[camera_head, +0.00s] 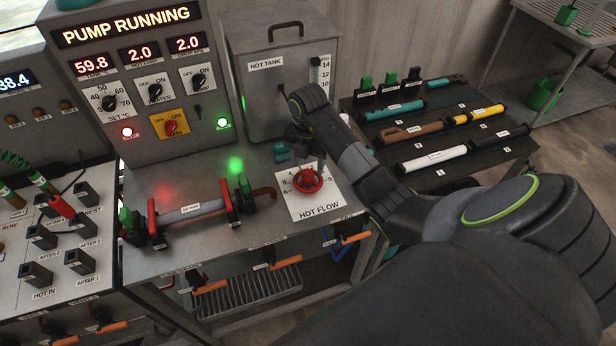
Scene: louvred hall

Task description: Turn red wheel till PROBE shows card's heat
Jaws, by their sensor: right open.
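The red wheel (308,180) sits on a white HOT FLOW plate (316,208) with a numbered scale, at the bench's right. My right gripper (296,150) is open just behind the wheel, in front of the hot tank. It looks empty and apart from the wheel; its fingertips are partly hidden by its own body. A display at the far left (15,81) reads about 38.4; its label is too small to read, so I cannot tell whether it is PROBE. I cannot make out the card. My left gripper is out of view.
The pump panel (150,85) reads PUMP RUNNING, 59.8, 2.0 and 2.0. A grey pipe (190,208) lies between red and green clamps left of the wheel. The hot tank (285,75) stands behind. A dark rack (440,172) of coloured tubes is at right.

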